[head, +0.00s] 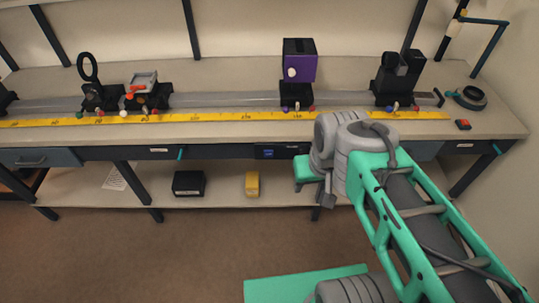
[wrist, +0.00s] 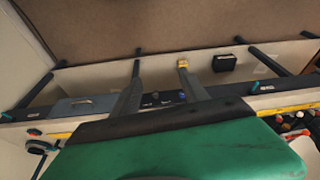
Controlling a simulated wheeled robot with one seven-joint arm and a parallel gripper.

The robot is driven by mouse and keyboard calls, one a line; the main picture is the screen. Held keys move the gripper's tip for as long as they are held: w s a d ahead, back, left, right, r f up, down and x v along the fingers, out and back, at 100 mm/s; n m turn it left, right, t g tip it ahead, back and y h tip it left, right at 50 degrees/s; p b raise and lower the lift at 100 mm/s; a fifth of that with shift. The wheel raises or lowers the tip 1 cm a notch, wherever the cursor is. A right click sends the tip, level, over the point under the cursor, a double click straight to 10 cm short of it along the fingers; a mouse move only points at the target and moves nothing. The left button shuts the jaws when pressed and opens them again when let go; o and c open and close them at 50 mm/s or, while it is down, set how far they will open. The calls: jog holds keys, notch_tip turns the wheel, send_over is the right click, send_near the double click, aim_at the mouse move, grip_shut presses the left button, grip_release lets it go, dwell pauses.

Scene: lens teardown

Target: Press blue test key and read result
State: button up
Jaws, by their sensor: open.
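A dark panel (head: 283,151) with a small lit blue patch is set in the bench's front edge, below the purple-faced block. The panel also shows in the wrist view (wrist: 168,98), between my fingers, with a small bluish spot on it. I cannot tell whether either blue area is the test key, and no result is readable. My gripper (wrist: 161,74) is open and empty, its two dark fingers spread either side of the panel in that picture. In the head view my arm reaches in from the lower right to just right of the panel, and my fingertips are not clear there.
The bench (head: 190,72) carries a rail with a purple block (head: 299,66), several black mounts and a yellow ruler (head: 200,117). A red-orange button box (head: 463,124) lies at the right. A yellow box (head: 252,184) and black box (head: 188,183) stand on the lower shelf.

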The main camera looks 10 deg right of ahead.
jog(key=shift+c, duration=0.3)
grip_shut()
dwell(0.4)
dwell(1.1)
